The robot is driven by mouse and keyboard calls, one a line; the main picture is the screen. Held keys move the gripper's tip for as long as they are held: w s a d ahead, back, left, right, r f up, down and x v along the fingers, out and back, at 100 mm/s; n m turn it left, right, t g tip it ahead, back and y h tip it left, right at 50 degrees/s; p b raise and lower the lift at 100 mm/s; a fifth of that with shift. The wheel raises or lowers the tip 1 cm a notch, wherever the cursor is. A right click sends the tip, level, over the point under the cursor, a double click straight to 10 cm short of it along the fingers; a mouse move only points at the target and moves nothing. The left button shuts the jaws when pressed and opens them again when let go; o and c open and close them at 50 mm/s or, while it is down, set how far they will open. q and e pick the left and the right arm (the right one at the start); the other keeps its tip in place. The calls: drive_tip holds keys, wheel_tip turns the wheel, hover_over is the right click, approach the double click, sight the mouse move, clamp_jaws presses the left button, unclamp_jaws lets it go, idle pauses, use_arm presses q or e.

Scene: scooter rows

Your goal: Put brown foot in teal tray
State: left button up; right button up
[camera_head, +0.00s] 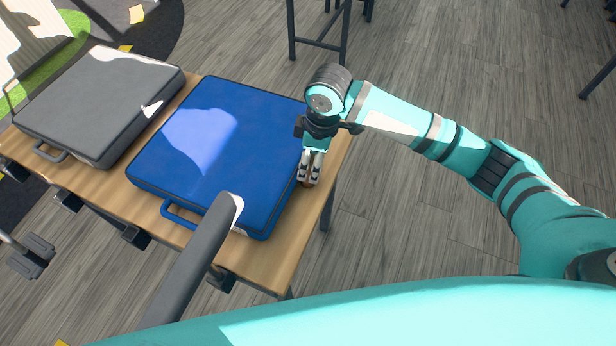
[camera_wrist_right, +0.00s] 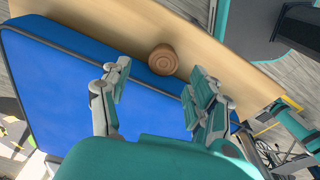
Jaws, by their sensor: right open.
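A brown, round, wooden-looking foot (camera_wrist_right: 163,61) lies on the tabletop beside the blue case, in the wrist view. In the head view it is almost wholly hidden by my right gripper (camera_head: 309,181). That gripper points down at the table's right part, by the blue case's right edge. In the wrist view my right gripper (camera_wrist_right: 155,92) is open and empty, its fingers apart, with the brown foot beyond the gap between the fingertips. My left gripper is not in view.
A blue case (camera_head: 200,150) and a grey case (camera_head: 95,100) lie on the wooden table (camera_head: 268,268). The blue case is close to my right gripper. A grey bar (camera_head: 190,265) crosses in front. Open floor (camera_head: 420,230) lies right of the table.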

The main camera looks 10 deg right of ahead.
sight(308, 175)
drive_tip(key=f, duration=0.5)
drive_tip(key=shift+s+a, duration=0.1)
drive_tip(key=shift+a, duration=0.25)
drive_tip(key=c, duration=1.2)
